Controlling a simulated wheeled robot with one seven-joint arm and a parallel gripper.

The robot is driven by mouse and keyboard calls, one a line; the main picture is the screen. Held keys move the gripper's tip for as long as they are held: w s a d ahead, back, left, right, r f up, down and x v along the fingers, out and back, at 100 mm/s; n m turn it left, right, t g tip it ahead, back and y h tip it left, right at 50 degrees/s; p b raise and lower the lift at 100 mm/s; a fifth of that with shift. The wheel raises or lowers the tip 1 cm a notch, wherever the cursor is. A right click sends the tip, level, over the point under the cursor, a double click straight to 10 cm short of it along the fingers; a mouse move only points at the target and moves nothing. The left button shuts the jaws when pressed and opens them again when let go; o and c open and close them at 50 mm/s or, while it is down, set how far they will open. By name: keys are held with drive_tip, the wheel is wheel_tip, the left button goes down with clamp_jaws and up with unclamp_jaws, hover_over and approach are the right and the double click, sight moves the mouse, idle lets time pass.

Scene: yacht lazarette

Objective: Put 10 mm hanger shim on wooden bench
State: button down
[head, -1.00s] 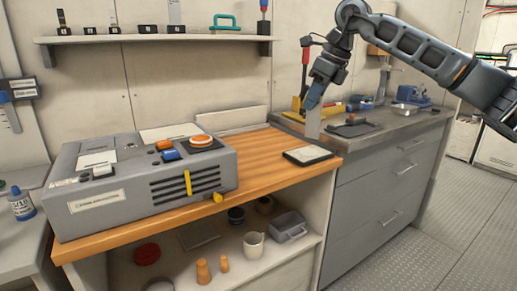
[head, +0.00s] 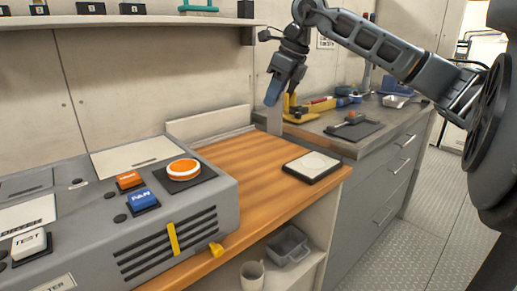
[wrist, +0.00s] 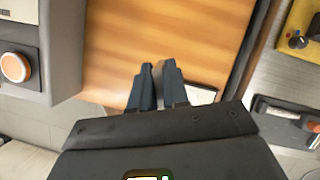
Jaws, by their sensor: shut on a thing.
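My gripper (head: 272,98) is shut on a thin grey plate (head: 274,119), which I take to be the 10 mm hanger shim; no marking on it can be read. The plate hangs upright below the fingertips, by the seam between the wooden bench (head: 245,157) and the grey counter. In the wrist view my gripper's fingers (wrist: 157,75) are close together above the orange-brown wood (wrist: 125,35); the plate cannot be made out clearly there. Whether its lower edge touches anything is not clear.
A grey control box (head: 190,222) with buttons covers the left of the bench. A black-framed pale pad (head: 312,166) lies at its right front. Bare wood lies between them. The counter at right holds a yellow tool (head: 298,112) and a dark mat (head: 355,130).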

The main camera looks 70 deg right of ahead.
drive_tip(key=a+f, duration=0.9)
drive_tip(key=shift+f, duration=0.2)
drive_tip(key=shift+f, duration=0.15)
drive_tip(key=c, duration=1.1)
unclamp_jaws()
drive_tip(key=v, duration=1.2)
drive_tip(key=shift+s+p, duration=0.1)
drive_tip(key=shift+p, duration=0.25)
